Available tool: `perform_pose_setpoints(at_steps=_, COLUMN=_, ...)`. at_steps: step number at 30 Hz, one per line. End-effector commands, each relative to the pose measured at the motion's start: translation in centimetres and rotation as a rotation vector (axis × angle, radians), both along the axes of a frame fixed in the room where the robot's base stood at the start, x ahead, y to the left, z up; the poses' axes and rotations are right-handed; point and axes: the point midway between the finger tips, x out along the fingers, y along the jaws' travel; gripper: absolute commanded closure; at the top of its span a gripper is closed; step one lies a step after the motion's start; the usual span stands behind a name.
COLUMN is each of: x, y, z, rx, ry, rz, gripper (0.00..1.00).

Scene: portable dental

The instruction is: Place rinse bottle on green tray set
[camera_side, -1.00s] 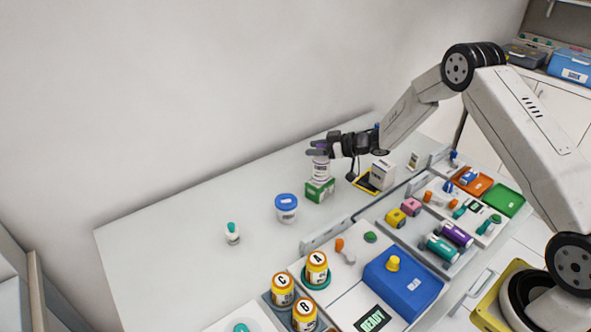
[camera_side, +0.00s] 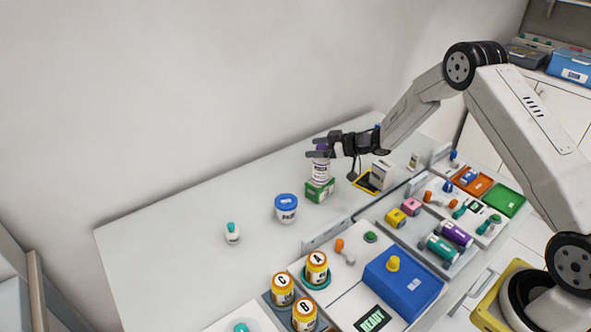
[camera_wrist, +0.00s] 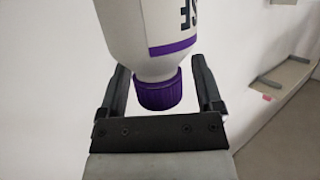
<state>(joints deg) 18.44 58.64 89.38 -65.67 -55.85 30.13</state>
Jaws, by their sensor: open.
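The rinse bottle (camera_side: 320,171), white with a purple cap and purple band, stands upright on the green tray set (camera_side: 320,190), a small green box with a white label. My gripper (camera_side: 316,148) is open at the height of the bottle's cap, reaching in from the right. In the wrist view the bottle (camera_wrist: 150,38) shows upside down, its purple cap (camera_wrist: 158,93) between my two spread fingers (camera_wrist: 162,88). Gaps show on both sides of the cap. The bottle's base and the tray set are out of the wrist view.
A blue-lidded jar (camera_side: 286,208) and a small teal-capped bottle (camera_side: 232,233) stand left of the tray set. A white carton (camera_side: 382,174) is at its right. Trays of coloured items and a blue case (camera_side: 403,284) fill the front right. The table's left part is clear.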

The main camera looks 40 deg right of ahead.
Motion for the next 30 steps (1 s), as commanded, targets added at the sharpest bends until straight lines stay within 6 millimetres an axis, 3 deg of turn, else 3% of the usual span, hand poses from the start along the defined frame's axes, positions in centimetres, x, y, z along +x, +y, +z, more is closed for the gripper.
perform_pose_setpoints(at_steps=21, x=-7.9, y=-5.4, z=3.0, rx=0.001, ry=0.0, rz=-0.001, gripper=0.16)
perform_pose_setpoints(at_steps=30, x=-9.3, y=-6.2, z=3.4, rx=0.0, ry=0.0, rz=0.001, gripper=0.16)
